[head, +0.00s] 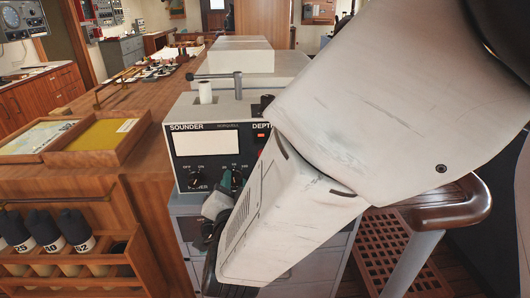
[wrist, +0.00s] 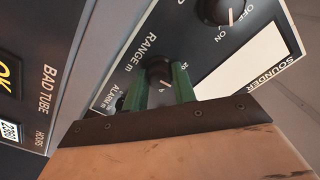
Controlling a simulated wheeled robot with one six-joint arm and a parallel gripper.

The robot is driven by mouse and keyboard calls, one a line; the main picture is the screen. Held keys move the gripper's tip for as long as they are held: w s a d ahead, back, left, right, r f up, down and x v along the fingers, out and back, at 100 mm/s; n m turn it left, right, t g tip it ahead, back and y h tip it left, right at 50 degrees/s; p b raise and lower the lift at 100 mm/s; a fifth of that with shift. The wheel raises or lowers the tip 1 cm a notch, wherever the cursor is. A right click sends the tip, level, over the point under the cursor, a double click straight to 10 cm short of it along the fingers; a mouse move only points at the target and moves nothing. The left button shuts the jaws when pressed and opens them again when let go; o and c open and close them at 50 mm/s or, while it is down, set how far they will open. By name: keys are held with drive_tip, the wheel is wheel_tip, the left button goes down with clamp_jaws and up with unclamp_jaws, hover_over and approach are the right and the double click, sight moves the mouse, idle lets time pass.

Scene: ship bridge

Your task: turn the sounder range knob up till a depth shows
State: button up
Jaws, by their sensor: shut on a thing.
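The sounder (head: 180,185) is a grey box with a black front panel and a blank white chart window (head: 206,142). Its range knob is dark with a pale pointer line; it shows clearly in the wrist view (wrist: 158,72), under the label RANGE m. My gripper (wrist: 160,88) has its green fingers on both sides of this knob and is shut on it. In the head view my gripper (head: 226,187) is at the panel's lower right. The DEPTH label (head: 262,126) shows, with a small red patch below it. My arm hides the rest of that area, so no depth reading is visible.
The power knob (head: 194,179) is left of the range knob. A small alarm control (wrist: 119,103) is close beside one finger. A BAD TUBE panel (wrist: 30,85) adjoins in the wrist view. Wooden trays (head: 95,141) lie left; a handrail (head: 455,207) stands right.

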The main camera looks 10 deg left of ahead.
drive_tip(key=shift+m, duration=0.7)
drive_tip(key=o, duration=1)
drive_tip(key=shift+w, duration=0.1)
drive_tip(key=v, duration=0.7)
drive_tip(key=shift+s, duration=0.4)
drive_tip(key=shift+d, duration=0.1)
